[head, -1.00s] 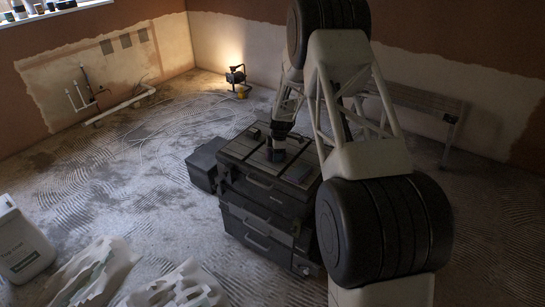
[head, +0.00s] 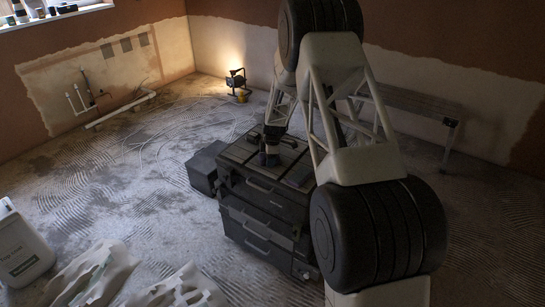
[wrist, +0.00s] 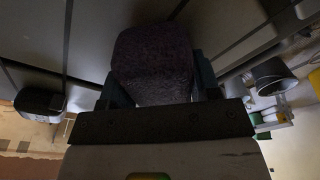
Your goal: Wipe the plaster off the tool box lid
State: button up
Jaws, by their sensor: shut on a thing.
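The black tool box (head: 258,225) stands on the floor, its ribbed dark lid (head: 240,152) shut and facing up. My gripper (head: 269,158) is over the lid near its middle. In the wrist view my gripper (wrist: 158,88) is shut on a dark, purplish, rough-textured block like a sponge (wrist: 150,55), with a finger at each side. The block is at or just above the lid; I cannot tell whether it touches. The lid (wrist: 95,35) shows grooves in the wrist view. I cannot make out plaster on it; the block hides part of it.
A small dark box (head: 203,168) sits left of the tool box. A lit work lamp (head: 237,82) stands behind, and a bench (head: 425,105) is at the back right. A white canister (head: 20,245) and crumpled pale sheets (head: 95,275) lie front left. Open floor is between.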

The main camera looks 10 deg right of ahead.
aim_at(262, 156)
jog(key=shift+s+a+f, duration=0.2)
jog(key=shift+s+a, duration=0.15)
jog(key=shift+s+a+r, duration=0.2)
jog(key=shift+s+a, duration=0.05)
jog(key=shift+s+a+f, duration=0.15)
jog(key=shift+s+a, duration=0.15)
jog(key=shift+a, duration=0.25)
jog(key=shift+w+a, duration=0.55)
jog(key=shift+w, duration=0.05)
jog(key=shift+w+d+r, duration=0.25)
jog(key=shift+w+d, duration=0.35)
jog(key=shift+d, duration=0.05)
jog(key=shift+w+d+f, duration=0.15)
jog(key=shift+w+d, duration=1.4)
jog(key=shift+d, duration=0.05)
jog(key=shift+w+d, duration=0.25)
jog(key=shift+w, duration=0.05)
jog(key=shift+w+d+f, duration=0.1)
jog(key=shift+w+d, duration=0.15)
notch_tip(262, 156, up, 8)
